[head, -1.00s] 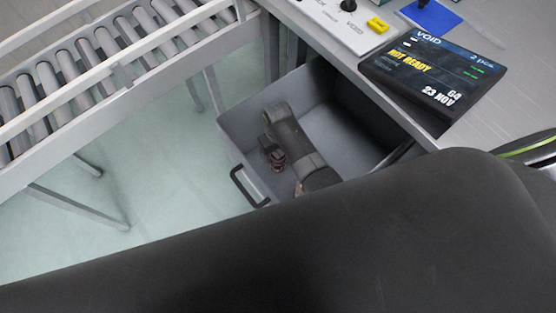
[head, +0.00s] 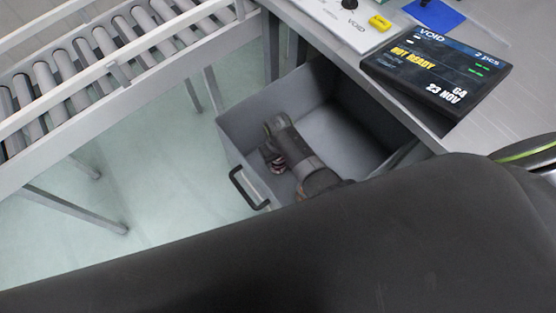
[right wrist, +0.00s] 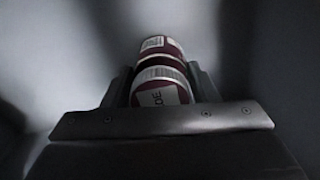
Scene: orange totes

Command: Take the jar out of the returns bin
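The jar, dark red with pale bands, lies low in the grey returns bin (head: 228,128); in the head view the jar (head: 276,163) is partly hidden by my right gripper (head: 268,140). In the right wrist view the jar (right wrist: 161,92) sits between the two fingers of my right gripper (right wrist: 160,82), with a white label facing the camera. A second banded red and white section (right wrist: 160,46) shows just beyond; I cannot tell whether it is the same piece. The fingers flank the jar closely, but whether they grip it is unclear. My left gripper is not in view.
The bin is an open drawer-like box with a black handle (head: 247,188), under the edge of a grey table (head: 515,85). A roller conveyor (head: 95,55) is at the left. My dark arm covers the foreground.

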